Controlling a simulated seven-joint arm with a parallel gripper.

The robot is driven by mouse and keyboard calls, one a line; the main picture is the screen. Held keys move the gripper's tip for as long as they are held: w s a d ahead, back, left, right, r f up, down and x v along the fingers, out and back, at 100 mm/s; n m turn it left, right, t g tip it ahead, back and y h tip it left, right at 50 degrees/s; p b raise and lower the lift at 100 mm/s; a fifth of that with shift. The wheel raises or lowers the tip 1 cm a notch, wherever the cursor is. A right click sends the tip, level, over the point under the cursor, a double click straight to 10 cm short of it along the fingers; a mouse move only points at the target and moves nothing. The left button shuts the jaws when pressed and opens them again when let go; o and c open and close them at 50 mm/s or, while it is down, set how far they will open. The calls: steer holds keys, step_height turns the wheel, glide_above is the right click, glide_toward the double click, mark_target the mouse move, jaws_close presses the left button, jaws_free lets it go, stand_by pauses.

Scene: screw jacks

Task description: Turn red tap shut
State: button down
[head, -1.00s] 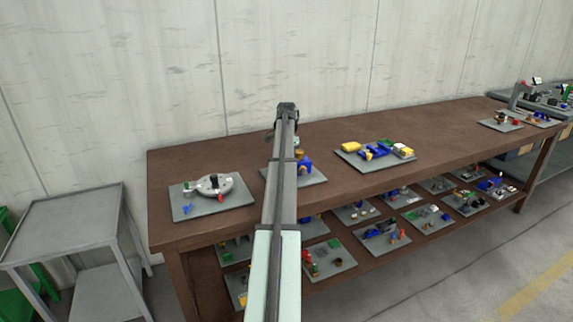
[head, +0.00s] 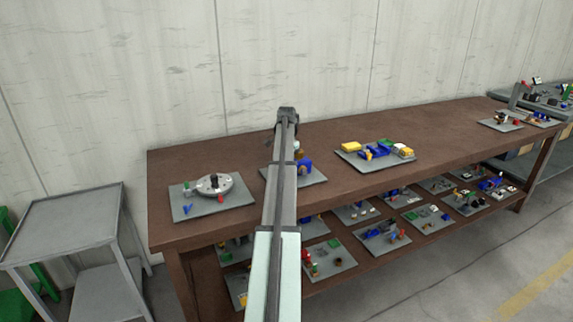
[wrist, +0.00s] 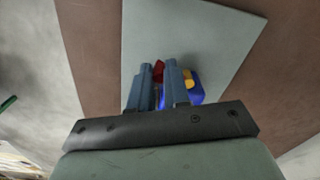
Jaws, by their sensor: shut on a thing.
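In the wrist view the red tap (wrist: 159,72) shows as a small red piece between the two fingertips of my gripper (wrist: 160,74). The fingers are closed on it. A blue body (wrist: 168,98) sits just below and behind the fingers, with yellow parts (wrist: 189,78) beside the right finger. They are on a grey plate (wrist: 195,35). In the head view my arm covers the tap and most of the gripper.
The plate lies on a long brown bench (head: 440,130). To its left is a plate with a round grey disc (head: 236,185); to its right is a plate with blue and yellow parts (head: 374,153). A lower shelf holds several plates. A grey trolley (head: 70,225) stands at left.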

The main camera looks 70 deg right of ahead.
steer(key=shift+s+d+n, duration=0.2)
steer(key=shift+s+n, duration=0.1)
steer(key=shift+n, duration=0.6)
steer(key=shift+s+d+n, duration=0.15)
steer(key=shift+s+n, duration=0.15)
steer(key=shift+n, duration=0.6)
steer(key=c, duration=1.1)
jaws_free()
steer(key=shift+r, duration=0.1)
step_height(320, 180, up, 14)
steer(key=shift+f, duration=0.2)
